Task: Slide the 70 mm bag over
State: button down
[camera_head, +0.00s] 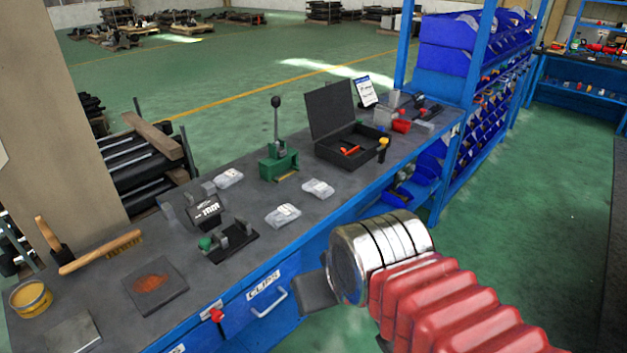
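Three small clear bags with white labels lie on the dark workbench top: one at the back (229,178), one to the right (318,188) and one nearer the front edge (283,215). Their labels are too small to read, so I cannot tell which is the 70 mm bag. My gripper (317,291) is in front of the bench's front side, at the lower middle of the picture, apart from all three bags. Only a dark grey part of it shows beyond the shiny metal wrist. Its opening is hidden.
The bench (180,270) also bears a green lever press (278,162), an open black case (345,138), a black fixture (229,242), a dark display block (206,210), a wooden-handled brush (100,252) and a yellow tin (31,298). Blue bin shelves (447,60) stand at the right end.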

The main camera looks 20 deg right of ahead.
aim_at(320, 189)
jog(key=u, duration=0.25)
jog(key=i, duration=0.95)
jog(key=u, duration=0.1)
